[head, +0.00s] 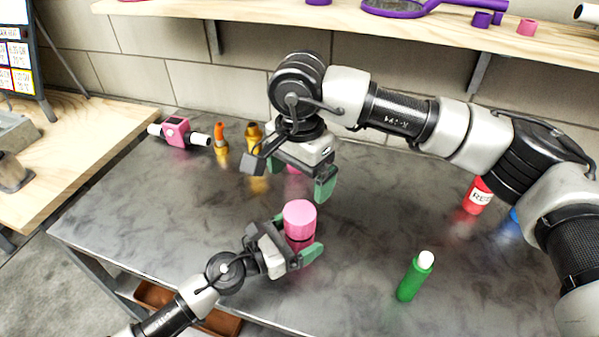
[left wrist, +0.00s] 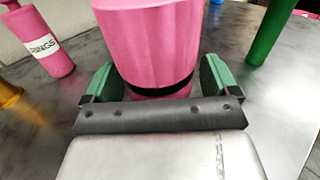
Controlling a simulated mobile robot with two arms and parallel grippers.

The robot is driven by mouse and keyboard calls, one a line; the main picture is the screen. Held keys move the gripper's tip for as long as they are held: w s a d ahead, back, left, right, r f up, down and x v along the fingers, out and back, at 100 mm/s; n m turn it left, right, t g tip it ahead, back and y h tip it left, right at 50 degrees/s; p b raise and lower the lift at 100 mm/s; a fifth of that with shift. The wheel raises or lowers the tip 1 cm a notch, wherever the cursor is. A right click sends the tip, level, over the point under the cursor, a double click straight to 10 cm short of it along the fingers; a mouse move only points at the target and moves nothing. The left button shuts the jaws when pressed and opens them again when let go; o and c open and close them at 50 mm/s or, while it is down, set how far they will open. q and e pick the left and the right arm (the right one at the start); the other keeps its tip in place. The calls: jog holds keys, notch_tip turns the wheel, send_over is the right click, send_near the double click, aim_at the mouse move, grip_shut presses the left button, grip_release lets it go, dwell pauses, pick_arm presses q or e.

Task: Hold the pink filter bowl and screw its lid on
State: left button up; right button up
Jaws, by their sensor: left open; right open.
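The pink filter bowl (head: 299,219) stands upright on the grey table, with a lighter pink upper part. It also shows large in the left wrist view (left wrist: 150,45), with a black band low down. I cannot tell a separate lid apart from it. My left gripper (head: 296,238) is open, its green fingers on either side of the pink body. The left wrist view shows a finger on each side of the band. My right gripper (head: 290,177) is open and empty, pointing down above and behind the bowl.
A pink bottle marked RINGS (left wrist: 38,42) stands behind, mostly hidden by my right gripper in the head view. A green bottle (head: 414,277) stands right. A red bottle (head: 477,196), orange bottle (head: 221,140) and pink-and-white device (head: 176,132) stand farther back. A wooden shelf (head: 240,18) overhangs.

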pick_arm(q)
jog(key=b+v, duration=0.1)
jog(key=v, duration=0.4)
jog(key=b+v, duration=0.2)
jog(key=v, duration=0.3)
jog(key=shift+f+b, duration=0.25)
jog(key=shift+b, duration=0.05)
pick_arm(e)
notch_tip(320, 180, down, 4)
jog(key=shift+r, duration=0.2)
pick_arm(q)
jog(key=shift+s+a+r, duration=0.2)
jog(key=shift+a, duration=0.15)
pick_arm(e)
jog(key=shift+f, duration=0.1)
